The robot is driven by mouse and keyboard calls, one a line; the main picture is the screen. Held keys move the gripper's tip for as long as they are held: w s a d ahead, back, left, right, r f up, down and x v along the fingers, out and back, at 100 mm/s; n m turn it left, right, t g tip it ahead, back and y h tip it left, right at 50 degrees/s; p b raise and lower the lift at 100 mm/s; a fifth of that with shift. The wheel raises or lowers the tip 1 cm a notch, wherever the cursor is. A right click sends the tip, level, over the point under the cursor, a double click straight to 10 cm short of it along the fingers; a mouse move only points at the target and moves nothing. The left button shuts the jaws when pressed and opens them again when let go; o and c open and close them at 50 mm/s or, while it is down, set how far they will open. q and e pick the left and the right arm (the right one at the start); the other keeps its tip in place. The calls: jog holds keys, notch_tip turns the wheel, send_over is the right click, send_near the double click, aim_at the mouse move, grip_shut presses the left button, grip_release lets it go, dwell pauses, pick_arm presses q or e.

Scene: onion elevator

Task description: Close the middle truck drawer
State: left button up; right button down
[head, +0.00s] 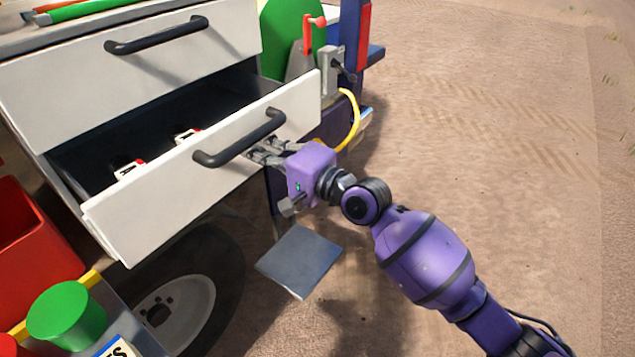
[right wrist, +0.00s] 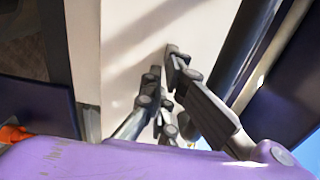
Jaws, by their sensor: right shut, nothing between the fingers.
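The middle truck drawer (head: 140,209) has a white front with a black bar handle (head: 240,138). It is pulled out, and its dark inside shows with small red-and-white items in it. My right gripper (head: 255,152) is shut and empty at the right part of the drawer front, by the right end of the handle. In the right wrist view its fingers (right wrist: 163,62) are close to the white drawer front (right wrist: 115,50), with the dark handle (right wrist: 243,45) beside them. I cannot tell whether they touch the front. My left gripper is not in view.
The drawer above (head: 60,85) is flush with the truck body. A green cylinder (head: 67,315) and a red bin (head: 30,235) stand at the lower left. A wheel (head: 180,310) and a grey plate (head: 300,262) are below the drawer. Open dirt ground lies to the right.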

jog(key=x, duration=0.5)
jog(key=b+x, duration=0.1)
jog(key=x, duration=0.2)
jog(key=shift+w+f, duration=0.25)
jog(key=shift+f, duration=0.05)
jog(key=b+x, duration=0.2)
jog(key=x, duration=0.7)
jog(key=shift+w+a+b, duration=0.15)
jog(key=shift+a+b, duration=0.05)
jog(key=shift+b, duration=0.1)
jog(key=shift+w+a+r, duration=0.1)
jog(key=shift+w+a, duration=0.3)
jog(key=shift+a, duration=0.1)
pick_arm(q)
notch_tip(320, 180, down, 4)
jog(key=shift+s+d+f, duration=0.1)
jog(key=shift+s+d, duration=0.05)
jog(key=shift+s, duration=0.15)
pick_arm(e)
jog(key=shift+r, duration=0.2)
